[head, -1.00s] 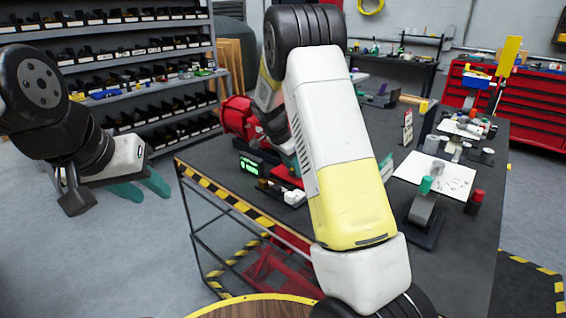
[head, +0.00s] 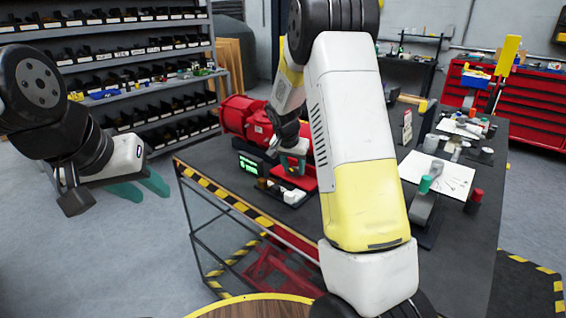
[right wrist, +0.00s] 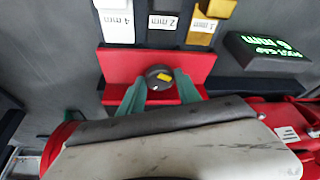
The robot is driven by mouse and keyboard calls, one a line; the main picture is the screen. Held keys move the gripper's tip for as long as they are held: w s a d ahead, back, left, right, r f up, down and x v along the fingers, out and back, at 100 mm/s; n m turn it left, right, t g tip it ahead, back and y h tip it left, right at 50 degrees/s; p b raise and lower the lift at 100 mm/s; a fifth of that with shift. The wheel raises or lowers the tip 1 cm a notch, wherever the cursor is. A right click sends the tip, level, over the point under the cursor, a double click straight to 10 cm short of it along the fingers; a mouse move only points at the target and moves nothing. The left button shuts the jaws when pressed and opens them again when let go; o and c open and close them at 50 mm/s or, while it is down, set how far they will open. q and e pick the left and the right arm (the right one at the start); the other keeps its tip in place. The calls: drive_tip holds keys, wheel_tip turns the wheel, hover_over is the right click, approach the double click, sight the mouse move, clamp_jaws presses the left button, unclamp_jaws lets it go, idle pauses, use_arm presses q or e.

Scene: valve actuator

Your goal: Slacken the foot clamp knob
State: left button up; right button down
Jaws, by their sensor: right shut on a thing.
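The foot clamp knob (right wrist: 158,76) is a small round dark knob with a yellow mark, on a red foot plate (right wrist: 113,66) in the right wrist view. The teal fingers of my right gripper (right wrist: 157,90) stand on both sides of the knob, shut on it. In the head view my right gripper (head: 293,162) points down at the red foot (head: 305,184) of the red valve actuator (head: 236,115); the knob is hidden there by the fingers. My left gripper (head: 143,187) hangs left of the bench, empty, teal fingers apart.
Blocks labelled 4 mm (right wrist: 117,25), 2 mm (right wrist: 163,21) and 1 mm (right wrist: 204,25) sit beside the foot plate, near a green-lit display (right wrist: 268,48). A white sheet (head: 437,175) and a clamp-like stand (head: 424,205) lie right of my right forearm on the dark bench.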

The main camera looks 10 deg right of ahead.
drive_tip(key=shift+n+y, duration=0.4)
drive_tip(key=shift+n, duration=0.8)
drive_tip(key=shift+t, duration=0.3)
drive_tip(key=c, duration=0.8)
unclamp_jaws()
drive_tip(key=shift+d, duration=0.1)
drive_tip(key=shift+c, duration=0.2)
